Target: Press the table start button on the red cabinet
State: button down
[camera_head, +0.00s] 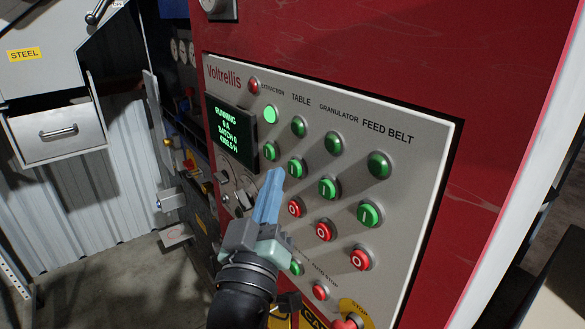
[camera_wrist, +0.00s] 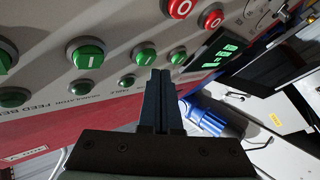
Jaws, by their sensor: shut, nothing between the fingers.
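The red cabinet (camera_head: 480,100) carries a grey control panel (camera_head: 425,150) with columns labelled EXTRACTION, TABLE, GRANULATOR and FEED BELT. The table start button (camera_head: 295,168) is green with a white bar, under the unlit green TABLE lamp (camera_head: 298,127) and above a red stop button (camera_head: 294,208). It also shows in the wrist view (camera_wrist: 145,55), just left of the fingertips. My gripper (camera_head: 274,174) is shut and empty, pointing at the panel. In the head view its tips appear just left of the table start button. I cannot tell whether they touch anything.
The extraction start button (camera_head: 271,151) is close above the tips. The extraction lamp (camera_head: 270,115) glows bright green. A display (camera_head: 232,132) reads RUNNING. Granulator (camera_head: 327,188) and feed belt (camera_head: 368,214) start buttons lie to the right. A stop knob (camera_head: 347,324) is at the bottom.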

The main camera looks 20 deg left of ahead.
jog(key=shift+w+d, duration=0.3)
jog(key=shift+w, duration=0.05)
jog(key=shift+w+d, duration=0.3)
jog(key=shift+w, duration=0.1)
dwell(1.2)
jog(key=shift+s, duration=0.1)
jog(key=shift+s+a+b, duration=0.3)
jog(key=shift+s+a, duration=0.25)
jog(key=shift+s, duration=0.05)
jog(key=shift+s, duration=0.1)
jog(key=s+a+b, duration=0.1)
jog(key=s, duration=0.1)
jog(key=s+a+b, duration=0.1)
jog(key=a, duration=0.1)
jog(key=shift+s, duration=0.4)
